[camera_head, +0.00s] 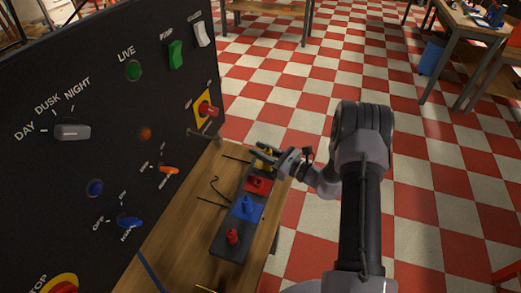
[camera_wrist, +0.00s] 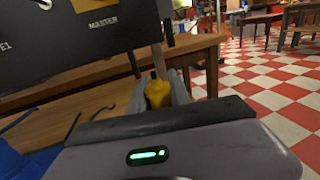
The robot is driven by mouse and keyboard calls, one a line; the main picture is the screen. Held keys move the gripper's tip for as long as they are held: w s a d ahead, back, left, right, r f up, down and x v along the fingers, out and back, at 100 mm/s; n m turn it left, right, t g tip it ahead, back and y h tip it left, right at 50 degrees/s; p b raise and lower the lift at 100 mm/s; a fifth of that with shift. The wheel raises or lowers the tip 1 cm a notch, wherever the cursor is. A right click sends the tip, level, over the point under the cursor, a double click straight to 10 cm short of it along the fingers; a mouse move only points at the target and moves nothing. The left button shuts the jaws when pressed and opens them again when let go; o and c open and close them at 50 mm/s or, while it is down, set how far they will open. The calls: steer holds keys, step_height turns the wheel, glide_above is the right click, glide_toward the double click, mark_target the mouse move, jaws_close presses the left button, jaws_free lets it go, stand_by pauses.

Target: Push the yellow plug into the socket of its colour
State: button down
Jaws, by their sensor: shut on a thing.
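My gripper (camera_head: 268,157) is at the far end of a dark socket strip (camera_head: 229,248) on the wooden table. It is shut on the yellow plug (camera_wrist: 158,94), which shows between the two grey fingers in the wrist view. In the head view a bit of yellow (camera_head: 264,161) shows at the fingers; I cannot tell plug from socket there. Whether the plug touches a socket is hidden. Along the strip toward me are a red socket (camera_head: 257,184), a blue socket with a blue plug (camera_head: 248,206), and a red plug (camera_head: 232,237) at the near end.
A black control panel (camera_head: 100,100) with switches and knobs stands left of the strip. A thin dark hook (camera_head: 215,187) and rods lie on the table (camera_head: 180,235) between them. The table's right edge is close to the strip; checkered floor lies beyond.

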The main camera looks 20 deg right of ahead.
steer(key=shift+f, duration=0.2)
steer(key=c, duration=1.1)
jaws_free()
steer(key=p+v, duration=0.3)
steer(key=v, duration=1.4)
steer(key=shift+s+d+p, duration=0.15)
steer(key=shift+s+p, duration=0.05)
steer(key=shift+p, duration=0.1)
